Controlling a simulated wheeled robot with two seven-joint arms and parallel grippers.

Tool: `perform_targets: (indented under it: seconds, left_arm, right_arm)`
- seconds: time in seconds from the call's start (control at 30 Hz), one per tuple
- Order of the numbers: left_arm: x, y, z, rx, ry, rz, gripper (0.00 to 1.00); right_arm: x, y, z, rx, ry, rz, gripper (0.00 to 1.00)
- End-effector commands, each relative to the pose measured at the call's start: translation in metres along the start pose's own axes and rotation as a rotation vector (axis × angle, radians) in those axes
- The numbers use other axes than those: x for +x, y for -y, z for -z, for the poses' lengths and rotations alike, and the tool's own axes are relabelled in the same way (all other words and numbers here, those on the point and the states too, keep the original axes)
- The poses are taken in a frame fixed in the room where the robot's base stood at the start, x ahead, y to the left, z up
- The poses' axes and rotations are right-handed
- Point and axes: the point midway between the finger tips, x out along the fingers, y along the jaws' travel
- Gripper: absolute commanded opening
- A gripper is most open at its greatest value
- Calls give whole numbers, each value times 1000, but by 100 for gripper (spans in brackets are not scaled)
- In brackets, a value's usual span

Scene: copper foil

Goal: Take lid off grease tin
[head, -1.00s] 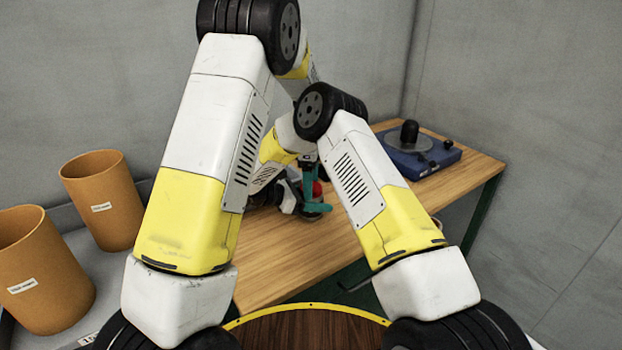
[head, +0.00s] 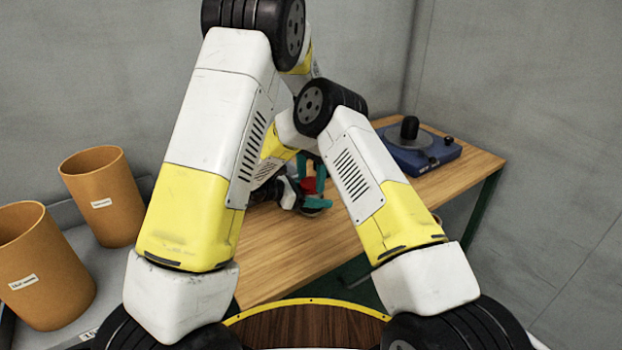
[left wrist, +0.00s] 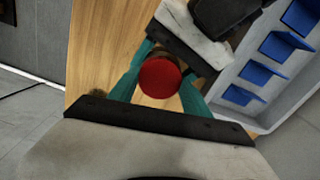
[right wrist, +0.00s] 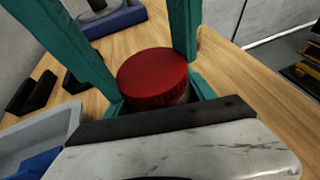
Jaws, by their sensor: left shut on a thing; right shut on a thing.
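The round red lid (left wrist: 159,78) lies between the teal fingers of my left gripper (left wrist: 160,88), which is shut on it from above. The lid also shows in the right wrist view (right wrist: 152,76), with a narrow brownish strip of the grease tin (right wrist: 184,98) just under its edge. My right gripper (right wrist: 156,94) reaches in from the side and is shut on the tin, whose body is mostly hidden. I cannot tell whether lid and tin touch. In the head view, only a small red patch (head: 308,185) shows between the arms.
The wooden table (head: 400,235) has bare surface to the right of the grippers. A blue device with a round plate (head: 425,158) stands at its far right. Two orange bins (head: 103,197) stand at left. A grey tray with blue dividers (left wrist: 277,82) is beside the grippers.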

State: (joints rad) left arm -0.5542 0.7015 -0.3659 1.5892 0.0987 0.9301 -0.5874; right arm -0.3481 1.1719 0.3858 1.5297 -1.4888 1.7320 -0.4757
Motion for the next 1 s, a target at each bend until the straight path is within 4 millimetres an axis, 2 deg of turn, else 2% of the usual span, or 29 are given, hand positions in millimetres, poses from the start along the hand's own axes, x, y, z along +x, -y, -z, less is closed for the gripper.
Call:
perform_targets:
  seconds: [0.1, 0.23, 0.37, 0.63, 0.67, 0.7, 0.77, 1.0]
  left_arm:
    - [-1, 0, 1, -238, -2, 1, 8]
    - [-1, 1, 1, -418, -3, 2, 8]
    - [-1, 1, 1, -487, -3, 1, 8]
    - [-1, 1, 1, -491, -4, 1, 8]
    - [-1, 1, 1, -491, -3, 1, 62]
    - [-1, 1, 1, -491, -3, 1, 70]
    - [-1, 1, 1, -491, -3, 1, 78]
    - [0, 2, -1, -491, -1, 3, 78]
  right_arm:
    - [0, 0, 0, 0, 0, 0, 0]
    - [0, 0, 0, 0, 0, 0, 0]
    - [0, 0, 0, 0, 0, 0, 0]
    - [0, 0, 0, 0, 0, 1, 0]
    - [0, 0, 0, 0, 0, 1, 0]
    - [0, 0, 0, 0, 0, 1, 0]
    - [0, 0, 0, 0, 0, 1, 0]
    - [1, 1, 0, 0, 1, 3, 0]
